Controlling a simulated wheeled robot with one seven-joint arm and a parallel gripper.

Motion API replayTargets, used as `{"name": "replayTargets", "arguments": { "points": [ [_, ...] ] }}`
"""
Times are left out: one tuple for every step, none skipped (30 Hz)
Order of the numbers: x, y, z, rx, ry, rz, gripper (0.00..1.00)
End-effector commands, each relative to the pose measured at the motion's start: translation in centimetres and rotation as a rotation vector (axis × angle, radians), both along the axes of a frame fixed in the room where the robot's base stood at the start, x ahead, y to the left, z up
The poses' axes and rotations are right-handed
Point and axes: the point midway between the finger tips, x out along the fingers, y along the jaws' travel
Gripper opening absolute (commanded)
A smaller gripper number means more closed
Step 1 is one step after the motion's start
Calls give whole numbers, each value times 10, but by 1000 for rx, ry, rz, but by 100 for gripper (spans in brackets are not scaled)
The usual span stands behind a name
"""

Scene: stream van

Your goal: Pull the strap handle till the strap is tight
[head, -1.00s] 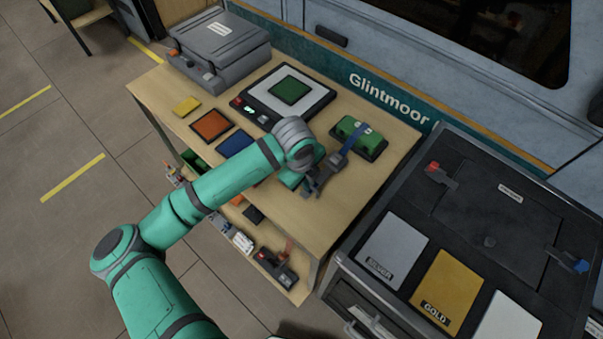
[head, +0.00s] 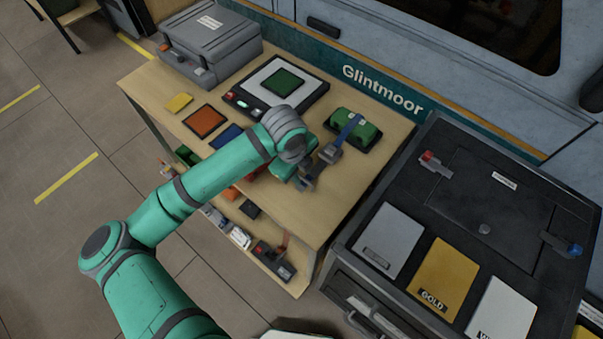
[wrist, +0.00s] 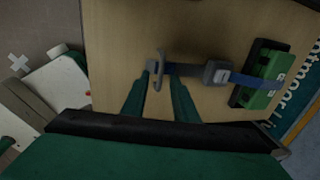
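The grey strap handle (wrist: 158,72) stands up between the two green fingers of my gripper (wrist: 161,74) in the wrist view. Narrow gaps show on either side of it, so the gripper looks open around the handle. The blue strap (wrist: 242,78) runs right from there through a grey buckle (wrist: 217,72) and over the green case (wrist: 266,73). In the head view my gripper (head: 306,180) is low over the table, with the buckle (head: 329,154) and the green case (head: 348,126) behind it to the right. The handle is hard to make out there.
The wooden table (head: 340,195) also holds a grey case (head: 210,45), a device with a green square (head: 276,87), and yellow, orange and blue pads. A dark cabinet (head: 470,210) with silver, gold and white plates stands to the right. The table's front right corner is bare.

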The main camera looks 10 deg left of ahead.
Motion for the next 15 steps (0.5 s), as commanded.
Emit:
{"name": "replayTargets", "arguments": {
  "points": [
    [-1, 2, 9, 3, -4, -2, 26],
    [-2, 2, 15, 3, -4, -1, 26],
    [-3, 3, 23, 2, -5, 0, 26],
    [-4, 4, 28, 3, -4, -1, 26],
    [-5, 4, 34, 3, -4, -1, 26],
    [-6, 5, 42, 4, -5, -2, 26],
    [-7, 6, 47, 4, -4, -1, 26],
    [-8, 6, 52, 3, -4, 0, 26],
    [-9, 7, 59, 2, -4, 0, 26],
    [-10, 7, 64, 2, -4, 0, 26],
    [-11, 7, 68, 3, -4, -1, 26],
    [-12, 8, 73, 2, -3, -1, 26],
    [-12, 8, 77, 1, -4, -1, 26],
    [-13, 9, 80, 2, -4, 0, 26],
    [-13, 9, 83, 2, -4, 0, 26]
  ]
}}
